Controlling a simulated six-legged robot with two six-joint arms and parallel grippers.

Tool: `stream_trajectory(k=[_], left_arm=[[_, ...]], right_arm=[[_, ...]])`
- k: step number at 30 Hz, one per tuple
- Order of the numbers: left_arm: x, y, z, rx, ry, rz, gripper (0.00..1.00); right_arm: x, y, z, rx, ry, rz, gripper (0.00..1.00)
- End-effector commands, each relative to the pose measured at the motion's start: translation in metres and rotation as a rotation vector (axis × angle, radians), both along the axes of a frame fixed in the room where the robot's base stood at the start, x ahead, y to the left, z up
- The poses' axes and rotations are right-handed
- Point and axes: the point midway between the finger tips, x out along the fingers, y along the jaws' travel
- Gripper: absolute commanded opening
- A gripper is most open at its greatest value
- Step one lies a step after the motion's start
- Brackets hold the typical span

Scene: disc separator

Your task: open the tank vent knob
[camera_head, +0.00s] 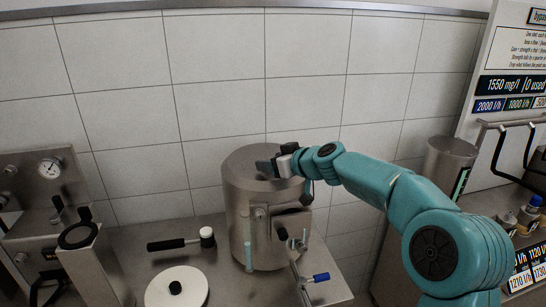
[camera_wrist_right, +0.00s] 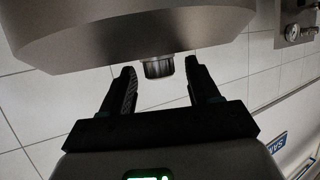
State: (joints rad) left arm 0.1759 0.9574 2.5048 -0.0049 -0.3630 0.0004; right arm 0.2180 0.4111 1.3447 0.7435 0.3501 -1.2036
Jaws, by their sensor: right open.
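The steel tank (camera_head: 258,215) stands upright on the bench in the head view. My right gripper (camera_head: 272,166) is over its top, with the arm coming in from the right. In the right wrist view the tank's curved metal body (camera_wrist_right: 130,35) fills the top. A small ribbed dark knob (camera_wrist_right: 158,67) sticks out from it. The open fingers of my right gripper (camera_wrist_right: 160,72) stand on either side of the knob, with a gap visible on both sides. In the head view the knob is hard to make out behind the gripper. My left gripper is not in view.
A blue-handled valve (camera_head: 320,277) and a sight tube (camera_head: 248,245) are at the tank's front. A black-handled mallet (camera_head: 181,243) and a white disc (camera_head: 160,292) lie left of it. A gauge unit (camera_head: 50,169) is at far left, another steel vessel (camera_head: 447,165) at right.

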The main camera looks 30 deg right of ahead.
Motion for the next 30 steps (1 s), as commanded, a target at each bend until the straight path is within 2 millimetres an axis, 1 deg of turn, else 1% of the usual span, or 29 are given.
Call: stream_trajectory(k=[3,9,10,11,12,14,15,23,26,30], left_arm=[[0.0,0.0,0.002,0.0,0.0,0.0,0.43],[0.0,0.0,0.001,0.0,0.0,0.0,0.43],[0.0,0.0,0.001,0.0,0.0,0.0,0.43],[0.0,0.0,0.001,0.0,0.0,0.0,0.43],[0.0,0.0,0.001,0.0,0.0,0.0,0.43],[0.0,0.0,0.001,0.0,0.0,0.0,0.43],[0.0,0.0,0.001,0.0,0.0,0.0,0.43],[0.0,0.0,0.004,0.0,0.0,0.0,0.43],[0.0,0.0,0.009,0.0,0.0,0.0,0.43],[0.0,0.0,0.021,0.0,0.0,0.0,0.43]], right_arm=[[0.004,0.0,-0.001,0.0,-0.001,-0.001,0.61],[0.004,0.0,-0.002,0.0,-0.001,-0.001,0.61],[0.004,0.0,-0.002,0.0,-0.001,-0.001,0.54],[0.004,0.0,-0.002,0.0,0.0,-0.001,0.45],[0.004,0.0,-0.002,0.0,0.0,-0.001,0.32],[0.004,0.0,-0.002,0.0,0.0,-0.001,0.12],[0.004,0.0,-0.002,0.0,0.0,-0.001,0.04],[0.004,0.001,-0.001,0.002,0.003,-0.018,0.05],[0.004,0.002,-0.001,0.0,0.007,-0.051,0.05],[0.004,0.004,0.002,0.001,0.004,-0.122,0.05]])
